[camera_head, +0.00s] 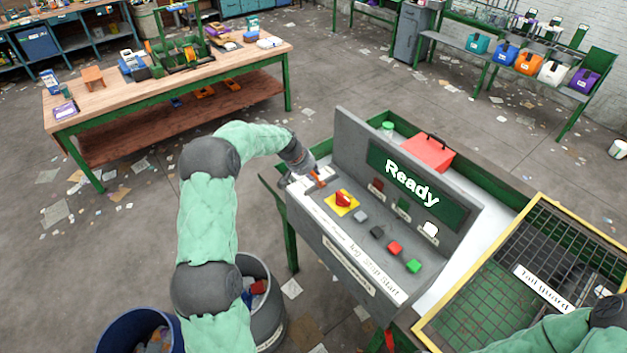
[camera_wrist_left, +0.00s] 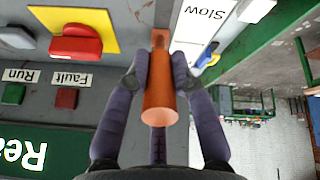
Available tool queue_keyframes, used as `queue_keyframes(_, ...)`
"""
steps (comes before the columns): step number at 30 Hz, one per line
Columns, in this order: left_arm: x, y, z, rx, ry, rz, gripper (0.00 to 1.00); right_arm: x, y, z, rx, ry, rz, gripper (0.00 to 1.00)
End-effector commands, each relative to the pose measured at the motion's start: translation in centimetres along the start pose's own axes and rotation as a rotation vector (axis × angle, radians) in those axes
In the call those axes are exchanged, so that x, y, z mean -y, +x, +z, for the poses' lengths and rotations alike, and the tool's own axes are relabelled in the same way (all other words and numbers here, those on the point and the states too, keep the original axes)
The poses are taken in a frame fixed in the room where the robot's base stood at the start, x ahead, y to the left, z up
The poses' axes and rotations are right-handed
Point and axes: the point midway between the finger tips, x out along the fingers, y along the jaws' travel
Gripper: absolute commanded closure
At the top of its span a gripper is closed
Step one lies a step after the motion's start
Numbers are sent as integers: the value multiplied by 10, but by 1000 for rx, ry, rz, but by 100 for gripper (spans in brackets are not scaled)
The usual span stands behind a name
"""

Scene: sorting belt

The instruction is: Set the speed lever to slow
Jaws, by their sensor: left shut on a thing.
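The speed lever has an orange handle (camera_wrist_left: 160,92) and sits in a slot at the left end of the grey control panel (camera_head: 336,234). My left gripper (camera_wrist_left: 158,75) is shut on the handle, one finger on each side. In the head view the left gripper (camera_head: 314,176) covers much of the lever, and a little orange shows at its tip. A white label reading "Slow" (camera_wrist_left: 199,20) lies beside the lever in the wrist view. My right arm (camera_head: 560,335) enters at the bottom right, and its gripper is out of view.
A red knob on a yellow plate (camera_head: 343,201) is close to the lever. Several buttons line the panel, including a red one (camera_head: 394,248) and a green one (camera_head: 413,266). The panel's display (camera_head: 412,190) reads "Ready". A yellow-framed mesh guard (camera_head: 470,275) stands at the right.

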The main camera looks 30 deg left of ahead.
Motion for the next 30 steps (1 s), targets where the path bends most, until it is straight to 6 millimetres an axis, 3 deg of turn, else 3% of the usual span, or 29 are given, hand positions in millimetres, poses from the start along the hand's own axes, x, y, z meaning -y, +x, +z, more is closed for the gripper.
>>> queue_keyframes(19,2,0,3,-21,0,17,100,-3,9,0,0,0,0,48)
queue_keyframes(20,2,0,4,-21,0,17,70,-3,9,0,0,0,0,48)
queue_keyframes(22,2,1,4,-21,0,17,51,-3,9,0,0,0,0,48)
queue_keyframes(30,2,0,3,-23,0,16,51,-3,9,0,0,0,0,48)
